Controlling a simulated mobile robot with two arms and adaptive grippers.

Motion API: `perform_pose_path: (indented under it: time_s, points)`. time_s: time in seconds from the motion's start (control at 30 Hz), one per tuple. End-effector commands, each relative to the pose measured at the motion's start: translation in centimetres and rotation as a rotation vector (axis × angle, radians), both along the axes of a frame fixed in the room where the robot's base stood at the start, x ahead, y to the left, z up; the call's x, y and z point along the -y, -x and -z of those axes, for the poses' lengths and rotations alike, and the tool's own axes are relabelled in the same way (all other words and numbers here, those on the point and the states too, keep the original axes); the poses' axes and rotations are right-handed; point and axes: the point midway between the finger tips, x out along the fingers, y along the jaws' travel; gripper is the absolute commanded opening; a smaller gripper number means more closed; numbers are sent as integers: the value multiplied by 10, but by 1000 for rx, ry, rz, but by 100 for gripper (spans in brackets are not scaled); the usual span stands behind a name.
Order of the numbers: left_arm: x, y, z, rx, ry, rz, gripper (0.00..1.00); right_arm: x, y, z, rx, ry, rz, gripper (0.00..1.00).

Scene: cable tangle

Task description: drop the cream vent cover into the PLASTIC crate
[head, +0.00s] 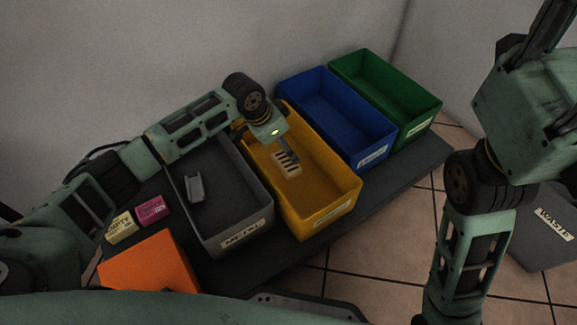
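The cream vent cover (287,164), a small slotted plate, is at the fingertips of my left gripper (275,146) in the head view. The gripper points down over the yellow crate (347,203) and appears shut on the cover's upper end, though the fingers are small and dark. The cover shows against the inside of this crate; its height above the floor is hard to judge. The yellow crate has a front label too small to read surely. My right arm is at the right, and its gripper is out of view.
A grey METAL crate (262,200) holding a grey channel piece (195,187) stands left of the yellow one. Blue (380,140) and green (425,106) crates stand right. Yellow (121,228) and pink (151,209) blocks and an orange object (150,265) lie left. A WASTE bin (545,235) stands right.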

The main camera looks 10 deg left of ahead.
Motion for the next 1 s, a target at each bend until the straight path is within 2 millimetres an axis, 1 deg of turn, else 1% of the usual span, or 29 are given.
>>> perform_pose_path:
  time_s: [0.07,0.4,0.53,0.67,0.9,1.0]
  points:
    - [0,0,0,0,0,0,100,0,0,0,0,0,0,40]
    - [0,0,0,0,0,0,100,0,0,1,0,-1,0,40]
    - [-3,2,-8,1,0,1,100,0,0,1,0,-1,0,40]
    - [-9,7,-29,4,0,1,100,0,0,0,0,-1,0,40]
    - [-24,21,-77,3,0,0,100,0,0,0,0,-1,0,40]
    - [-29,25,-92,2,-1,0,100,0,0,0,0,-1,0,40]
